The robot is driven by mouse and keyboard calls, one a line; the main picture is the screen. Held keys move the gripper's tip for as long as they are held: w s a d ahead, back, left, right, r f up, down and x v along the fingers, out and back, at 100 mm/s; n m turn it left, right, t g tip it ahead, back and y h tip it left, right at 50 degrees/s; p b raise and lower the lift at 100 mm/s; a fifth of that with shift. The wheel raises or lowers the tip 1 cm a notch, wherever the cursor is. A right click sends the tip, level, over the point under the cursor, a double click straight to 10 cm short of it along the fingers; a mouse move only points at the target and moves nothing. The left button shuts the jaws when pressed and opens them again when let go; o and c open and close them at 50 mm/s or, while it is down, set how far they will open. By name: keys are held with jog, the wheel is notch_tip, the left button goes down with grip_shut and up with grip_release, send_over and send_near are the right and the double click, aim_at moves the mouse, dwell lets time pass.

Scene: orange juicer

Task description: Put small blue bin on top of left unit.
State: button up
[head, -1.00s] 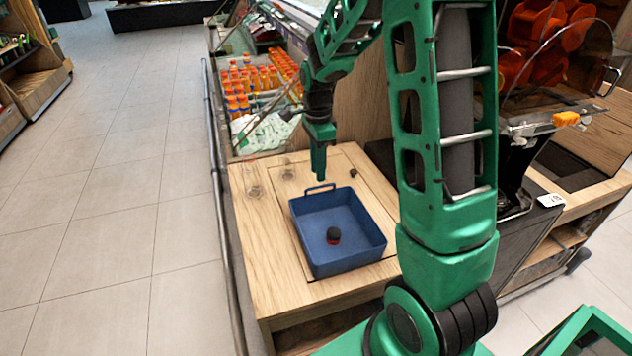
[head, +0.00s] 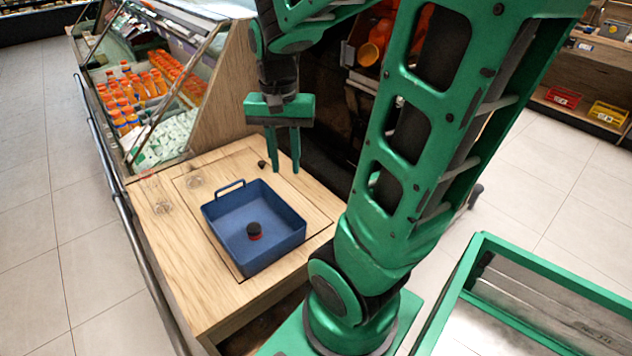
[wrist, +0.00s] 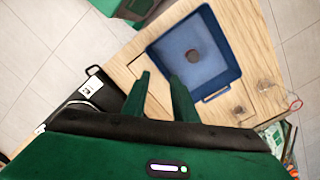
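The small blue bin (head: 272,250) sits upright on a light wood counter unit (head: 170,235), with its thin handle at the far left side. A dark round object with a red band (head: 254,231) lies inside it. The bin also shows in the wrist view (wrist: 217,76). My gripper (head: 286,170) points down, open and empty, above the counter and beyond the bin's far right side in the head view. Its two separated fingers also show in the wrist view (wrist: 158,77). I cannot tell which unit is the left one.
A glass-fronted display with orange bottles (head: 125,105) stands behind. A rail (head: 125,215) runs along the counter's left side. Tiled floor is open at left and right.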

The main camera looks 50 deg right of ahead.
jog(key=s+n, duration=0.5)
jog(key=s, duration=0.5)
jog(key=shift+s+a+f, duration=0.2)
jog(key=shift+s+a, duration=0.15)
jog(key=shift+a, duration=0.05)
